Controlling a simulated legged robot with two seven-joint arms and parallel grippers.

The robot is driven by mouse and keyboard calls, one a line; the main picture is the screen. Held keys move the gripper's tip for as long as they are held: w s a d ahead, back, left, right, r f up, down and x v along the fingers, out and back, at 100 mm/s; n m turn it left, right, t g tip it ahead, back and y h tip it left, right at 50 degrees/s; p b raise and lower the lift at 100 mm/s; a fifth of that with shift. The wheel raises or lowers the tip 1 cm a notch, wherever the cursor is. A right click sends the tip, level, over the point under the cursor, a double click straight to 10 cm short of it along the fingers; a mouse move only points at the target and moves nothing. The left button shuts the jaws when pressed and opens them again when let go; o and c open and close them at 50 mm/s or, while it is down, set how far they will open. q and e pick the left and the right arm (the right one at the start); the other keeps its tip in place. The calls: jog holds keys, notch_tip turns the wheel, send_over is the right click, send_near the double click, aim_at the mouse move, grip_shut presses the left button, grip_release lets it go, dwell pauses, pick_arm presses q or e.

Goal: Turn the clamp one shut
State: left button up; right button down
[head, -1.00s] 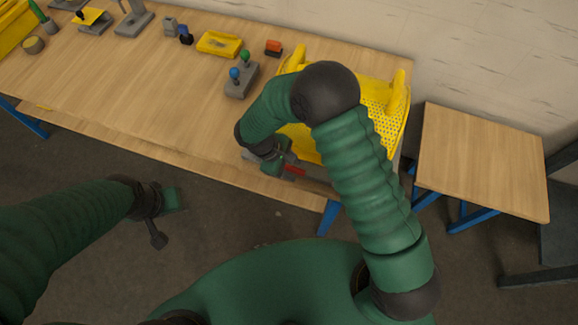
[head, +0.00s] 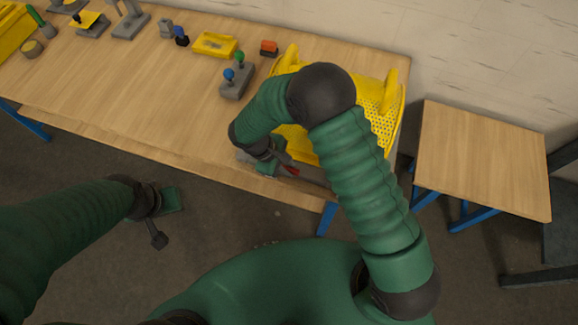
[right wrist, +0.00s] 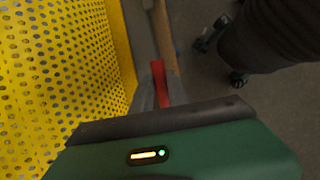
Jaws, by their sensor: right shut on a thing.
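Clamp one shows as a red handle (head: 291,170) at the table's front edge, below the yellow perforated panel. In the right wrist view the red handle (right wrist: 159,82) sticks out past the dark edge of my gripper housing, with grey metal beside it.
A yellow perforated panel (head: 391,130) stands close by the right gripper. A grey block with blue and green knobs (head: 236,86), a yellow tray (head: 215,45) and an orange-and-black block (head: 269,48) lie farther back. The wooden table's middle (head: 140,85) is clear. A small side table (head: 480,160) stands right.

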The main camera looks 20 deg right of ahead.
jog(key=shift+s+f, duration=0.1)
pick_arm(q)
jog(key=shift+a+f, duration=0.15)
jog(key=shift+a, duration=0.3)
jog(key=shift+d, duration=0.15)
pick_arm(e)
jog(key=shift+d, duration=0.15)
jog(key=shift+s, duration=0.2)
pick_arm(q)
jog(key=shift+w+d+r, duration=0.15)
jog(key=shift+d+r, duration=0.05)
jog(key=shift+r, duration=0.1)
pick_arm(e)
jog(key=s+a+m+g+y, duration=0.1)
jog(key=a+m+g+y, duration=0.3)
jog(key=a+m, duration=0.5)
jog(key=shift+a+f+m+g+y, duration=0.25)
jog(key=shift+m+y, duration=0.55)
jog(key=shift+m, duration=3.8)
jog(key=shift+r, duration=0.15)
